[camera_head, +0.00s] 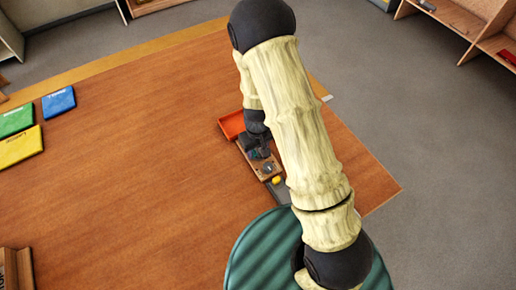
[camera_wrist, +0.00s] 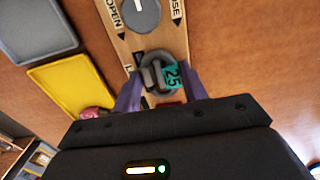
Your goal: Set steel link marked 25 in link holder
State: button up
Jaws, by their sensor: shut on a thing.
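The steel link (camera_wrist: 152,75) is a grey ring with a teal tag (camera_wrist: 172,76) reading 25. It is between the two purple fingers of my gripper (camera_wrist: 160,92), which is shut on it. The link is over a narrow wooden board (camera_wrist: 166,38) lettered OPEN and CLOSE, with a round grey disc (camera_wrist: 140,14) on it. I cannot tell whether the link touches the board, or which part is the link holder. In the head view my gripper (camera_head: 258,151) is low over the same board (camera_head: 266,174), and the link is too small to make out.
An orange tray (camera_head: 230,124) lies beside the board. In the wrist view are a grey tray (camera_wrist: 38,28), a yellow tray (camera_wrist: 72,92) and a pink item (camera_wrist: 95,113). Blue, green and yellow plates (camera_head: 58,102) lie at the left. The table's middle is clear.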

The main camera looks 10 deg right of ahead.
jog(key=o, duration=1.5)
jog(key=shift+s, duration=0.1)
jog(key=shift+r, duration=0.15)
jog(key=shift+r+p, duration=3.05)
jog(key=shift+r, duration=0.65)
